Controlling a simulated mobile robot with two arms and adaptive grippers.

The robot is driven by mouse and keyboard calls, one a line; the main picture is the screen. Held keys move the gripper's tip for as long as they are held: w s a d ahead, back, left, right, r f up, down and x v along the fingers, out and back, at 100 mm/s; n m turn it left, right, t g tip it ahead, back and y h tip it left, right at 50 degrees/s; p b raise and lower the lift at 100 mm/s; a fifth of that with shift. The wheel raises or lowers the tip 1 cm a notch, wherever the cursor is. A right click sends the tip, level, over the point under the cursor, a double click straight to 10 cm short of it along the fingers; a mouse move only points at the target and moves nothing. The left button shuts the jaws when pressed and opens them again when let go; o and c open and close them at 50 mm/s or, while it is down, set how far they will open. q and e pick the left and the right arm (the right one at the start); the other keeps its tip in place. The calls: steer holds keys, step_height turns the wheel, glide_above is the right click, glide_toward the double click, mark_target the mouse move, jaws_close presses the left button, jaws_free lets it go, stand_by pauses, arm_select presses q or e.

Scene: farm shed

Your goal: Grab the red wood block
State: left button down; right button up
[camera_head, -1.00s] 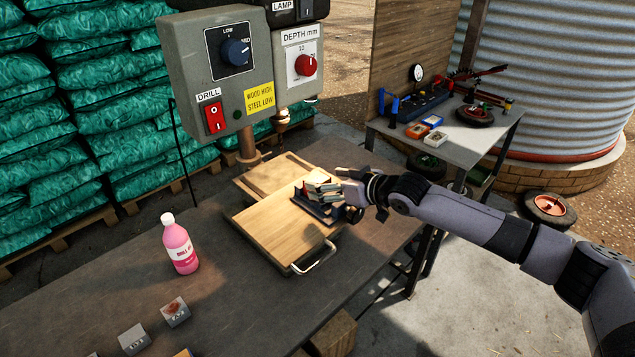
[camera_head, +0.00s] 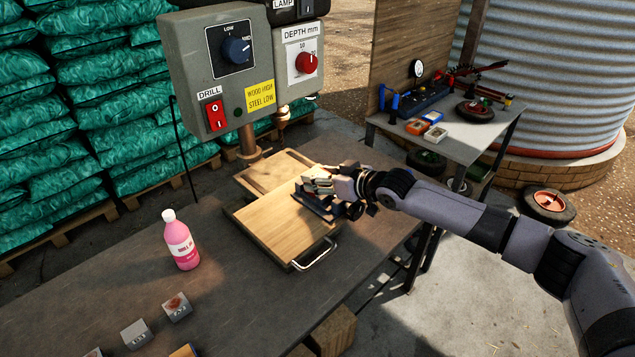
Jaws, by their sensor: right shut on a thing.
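My right gripper (camera_head: 322,183) reaches in from the right over a dark vise (camera_head: 316,205) on the drill press's wooden board. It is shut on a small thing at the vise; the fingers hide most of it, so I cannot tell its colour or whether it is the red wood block. A small grey block with a reddish-brown top (camera_head: 177,306) sits at the front left of the bench. Another grey block (camera_head: 136,334) sits beside it, and a yellow-orange one (camera_head: 184,351) is cut off by the bottom edge. My left gripper is not in view.
The drill press (camera_head: 215,75) stands behind the wooden board (camera_head: 282,228), which has a metal handle (camera_head: 315,254) in front. A pink bottle (camera_head: 180,240) stands on the dark bench (camera_head: 235,310). A side table (camera_head: 465,137) with tools is at the back right.

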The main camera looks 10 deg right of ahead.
steer(key=c, duration=0.4)
steer(key=shift+c, duration=0.2)
steer(key=shift+r, duration=0.1)
